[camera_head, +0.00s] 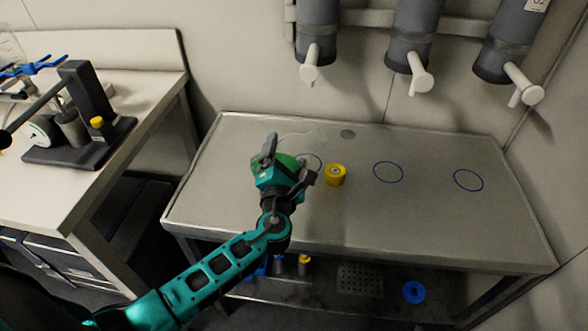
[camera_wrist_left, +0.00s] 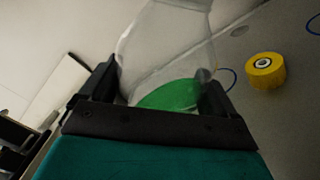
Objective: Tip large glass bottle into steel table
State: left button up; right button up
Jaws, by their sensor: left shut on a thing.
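My left gripper (camera_head: 288,172) is shut on the large glass bottle, above the left part of the steel table (camera_head: 400,220). In the left wrist view the clear bottle (camera_wrist_left: 165,45) sits between the two dark fingers of the left gripper (camera_wrist_left: 165,100), with green liquid (camera_wrist_left: 172,95) inside. In the head view the bottle (camera_head: 303,136) is faint and tilted, its neck pointing right and away. Whether it touches the table is unclear. My right gripper is not in view.
A yellow cap-like cylinder (camera_head: 335,174) stands on the table right of the gripper. Blue circles (camera_head: 388,172) mark the tabletop. Grey cylinders with white taps (camera_head: 415,70) hang above the back edge. A side bench (camera_head: 60,185) with lab equipment stands left. The table's right side is clear.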

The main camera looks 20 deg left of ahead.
aim_at(279, 141)
pick_arm(q)
jog(key=shift+a+r+m+p, duration=0.2)
jog(key=shift+r+m+p, duration=0.35)
jog(key=shift+p, duration=0.4)
jog(key=shift+a+r+m, duration=0.15)
jog(key=shift+r+m, duration=0.15)
jog(key=shift+m, duration=0.05)
jog(key=shift+s+a+r+m, duration=0.15)
jog(key=shift+a+r+m, duration=0.1)
jog(key=shift+r+m, duration=0.6)
jog(key=shift+m, duration=0.25)
jog(key=shift+a+r+m, duration=0.1)
jog(key=shift+r+m, duration=0.55)
jog(key=shift+m, duration=0.15)
